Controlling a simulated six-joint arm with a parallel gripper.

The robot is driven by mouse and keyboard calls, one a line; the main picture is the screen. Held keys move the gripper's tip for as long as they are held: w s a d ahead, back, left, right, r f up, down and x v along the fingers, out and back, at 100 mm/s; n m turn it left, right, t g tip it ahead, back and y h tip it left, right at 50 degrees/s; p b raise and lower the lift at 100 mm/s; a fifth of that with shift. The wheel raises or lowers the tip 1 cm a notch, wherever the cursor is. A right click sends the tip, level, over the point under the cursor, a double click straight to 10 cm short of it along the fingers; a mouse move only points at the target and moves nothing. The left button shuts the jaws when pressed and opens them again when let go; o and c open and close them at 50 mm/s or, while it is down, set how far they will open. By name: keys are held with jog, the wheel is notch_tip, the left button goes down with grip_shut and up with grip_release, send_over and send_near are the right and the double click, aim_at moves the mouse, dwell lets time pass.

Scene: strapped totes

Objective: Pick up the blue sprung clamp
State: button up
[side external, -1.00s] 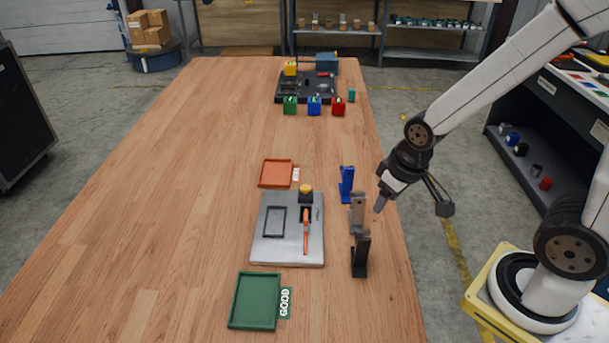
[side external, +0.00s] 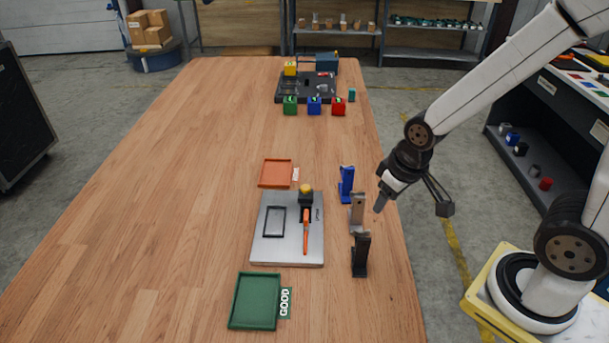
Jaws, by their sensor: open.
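My gripper (side external: 381,203) is in the air to the right of the clamps, near the table edge. It is open, with nothing seen in it, and apart from the blue clamp in the picture. Its exact height and the far finger are hard to tell from this view.
A grey plate fixture (side external: 270,251) with an orange-handled toggle (side external: 306,236) lies left of the clamps. An orange tray (side external: 263,174) and a green tray (side external: 237,305) labelled GOOD flank it. A dark board (side external: 285,98) with coloured blocks stands farther back. The table's left side is clear.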

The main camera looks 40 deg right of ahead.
jog(key=shift+c, duration=0.4)
jog(key=n+g, duration=0.3)
jog(key=n, duration=0.7)
send_near(348, 181)
jog(key=shift+w+d+f, duration=0.1)
jog(key=shift+d+f, duration=0.05)
jog(key=shift+f, duration=0.5)
jog(key=shift+d+f, duration=0.15)
jog(key=shift+f, duration=0.55)
